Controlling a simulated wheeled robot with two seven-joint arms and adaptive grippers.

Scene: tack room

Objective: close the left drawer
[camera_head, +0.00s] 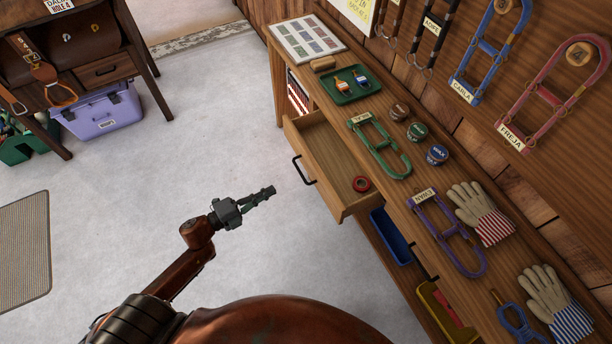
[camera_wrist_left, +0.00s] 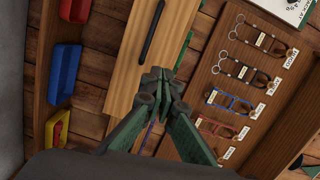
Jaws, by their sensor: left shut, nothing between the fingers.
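In the left wrist view, the shut fingertips (camera_wrist_left: 160,76) point toward the wooden drawer front (camera_wrist_left: 124,70) and black handle (camera_wrist_left: 152,32). My right gripper is not in view.
The bench top (camera_head: 388,150) holds a green tray (camera_head: 351,92), tins, halters and gloves. Under it are a blue bin (camera_head: 390,236) and a yellow bin (camera_head: 440,308). A purple box (camera_head: 102,116) stands below a desk at upper left. The floor before the drawer is clear.

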